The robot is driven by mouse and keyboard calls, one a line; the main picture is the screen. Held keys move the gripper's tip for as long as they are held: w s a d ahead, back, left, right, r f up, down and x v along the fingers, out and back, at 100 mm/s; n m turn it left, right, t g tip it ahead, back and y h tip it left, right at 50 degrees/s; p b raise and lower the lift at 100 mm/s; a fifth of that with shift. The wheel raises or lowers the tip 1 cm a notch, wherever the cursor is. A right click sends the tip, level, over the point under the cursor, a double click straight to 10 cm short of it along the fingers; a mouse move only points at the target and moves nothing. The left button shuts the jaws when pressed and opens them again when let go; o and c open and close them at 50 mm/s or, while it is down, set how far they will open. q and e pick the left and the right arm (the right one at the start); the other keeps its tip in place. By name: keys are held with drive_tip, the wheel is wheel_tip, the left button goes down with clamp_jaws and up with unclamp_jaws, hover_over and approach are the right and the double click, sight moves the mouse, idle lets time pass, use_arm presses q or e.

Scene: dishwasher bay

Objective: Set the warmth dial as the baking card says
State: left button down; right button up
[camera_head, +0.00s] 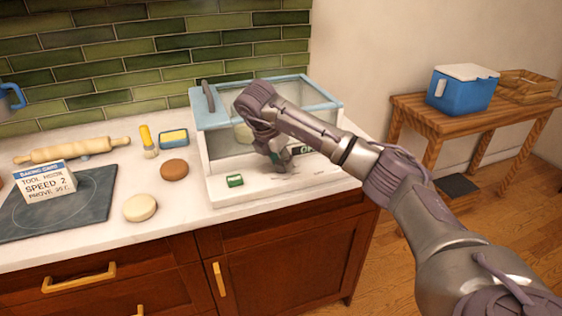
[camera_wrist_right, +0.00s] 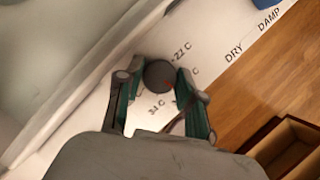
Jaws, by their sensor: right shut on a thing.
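The baking card (camera_head: 45,182) stands on a dark slab at the left of the head view. It reads tool hook, speed 2 and a prove line whose number is too small to read surely. The warmth dial (camera_wrist_right: 158,74) is a dark round knob on the white front panel of the glass box (camera_head: 222,188). Labels 22 C and 34 C show beside it, with another mostly hidden. A small red mark is on its right side. My right gripper (camera_head: 281,165) is shut on the dial, a finger at either side; it also shows in the wrist view (camera_wrist_right: 156,78). My left gripper is out of view.
A blue cooler (camera_head: 463,88) stands on a wooden table at right.

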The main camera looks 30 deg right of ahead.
drive_tip(key=shift+w+r+m, duration=0.1)
drive_tip(key=shift+r+m, duration=0.05)
drive_tip(key=shift+m, duration=0.55)
drive_tip(key=shift+g, duration=0.3)
drive_tip(key=o, duration=1.1)
drive_tip(key=shift+o, duration=0.2)
